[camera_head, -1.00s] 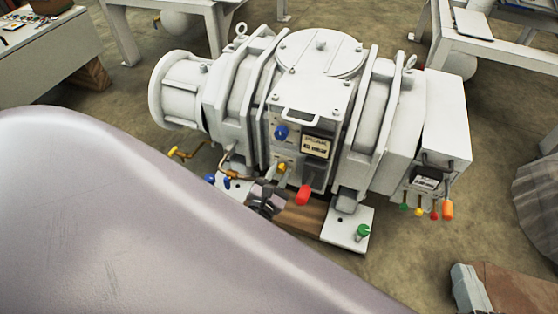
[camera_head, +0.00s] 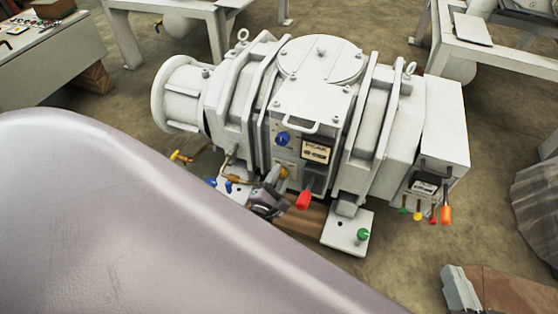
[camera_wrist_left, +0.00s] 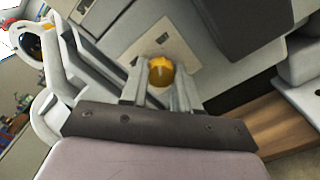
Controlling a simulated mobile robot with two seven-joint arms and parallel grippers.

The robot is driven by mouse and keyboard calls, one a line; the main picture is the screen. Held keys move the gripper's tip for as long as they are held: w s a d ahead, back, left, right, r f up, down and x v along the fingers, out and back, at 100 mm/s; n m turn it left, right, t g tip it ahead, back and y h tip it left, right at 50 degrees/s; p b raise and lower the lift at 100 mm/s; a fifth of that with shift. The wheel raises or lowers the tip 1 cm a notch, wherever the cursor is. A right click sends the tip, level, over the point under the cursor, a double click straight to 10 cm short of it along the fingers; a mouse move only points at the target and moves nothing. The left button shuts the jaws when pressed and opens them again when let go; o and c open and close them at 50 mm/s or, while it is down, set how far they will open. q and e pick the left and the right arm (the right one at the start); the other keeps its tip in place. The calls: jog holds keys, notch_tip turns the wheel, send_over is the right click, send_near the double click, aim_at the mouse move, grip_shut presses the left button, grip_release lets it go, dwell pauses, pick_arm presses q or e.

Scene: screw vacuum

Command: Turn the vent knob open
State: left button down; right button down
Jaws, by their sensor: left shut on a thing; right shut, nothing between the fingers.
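A yellow knob (camera_head: 284,173) sits on the front panel of the white vacuum machine (camera_head: 318,88). My left gripper (camera_head: 279,177) reaches it from the lower left. In the left wrist view my left gripper (camera_wrist_left: 160,84) has its two fingers closed around the yellow knob (camera_wrist_left: 160,70), with the knob's front face showing between them. A blue knob (camera_head: 283,139) is higher on the same panel, and a red handle (camera_head: 303,200) sticks out below it. I cannot read which knob is marked as the vent. My right gripper is in neither view.
My own large pale arm link covers the lower left of the head view. A green knob (camera_head: 363,235) stands on the machine's white foot plate. Small coloured levers and an orange handle (camera_head: 446,215) hang at the right. Yellow pipework (camera_head: 184,157) lies left of the panel.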

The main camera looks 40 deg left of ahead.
pick_arm(q)
jog(key=shift+w+r, duration=0.1)
jog(key=c, duration=0.8)
grip_release()
